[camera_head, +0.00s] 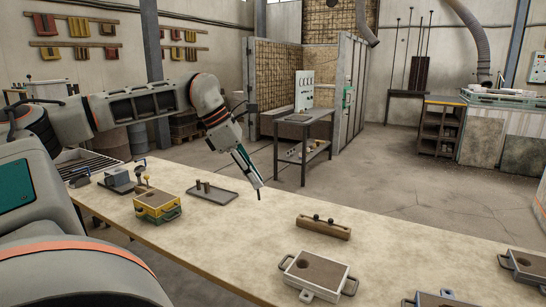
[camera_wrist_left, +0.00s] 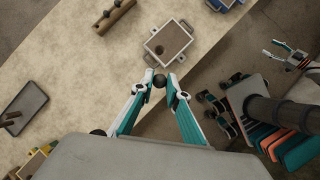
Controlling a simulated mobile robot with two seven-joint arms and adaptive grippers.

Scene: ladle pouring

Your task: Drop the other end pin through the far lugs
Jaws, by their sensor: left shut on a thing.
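My left gripper (camera_head: 259,190) reaches in over the table, pointing down. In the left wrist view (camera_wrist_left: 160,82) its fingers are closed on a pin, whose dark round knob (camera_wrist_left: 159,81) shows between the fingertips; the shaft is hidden. An open moulding box (camera_head: 329,272) filled with brown sand lies at the front, with side handles and lugs; it also shows beyond the fingertips in the wrist view (camera_wrist_left: 184,40). A yellow and green box (camera_head: 157,205) with lugs stands to the left. My right gripper (camera_wrist_left: 284,53) shows at the wrist view's right, fingers apart and empty.
A wooden block (camera_head: 323,230) with two dark knobs lies right of the left gripper. A grey tray (camera_head: 225,193) with brown pegs lies to its left. Blue-grey boxes (camera_head: 526,266) sit at the right front. The tabletop between them is clear.

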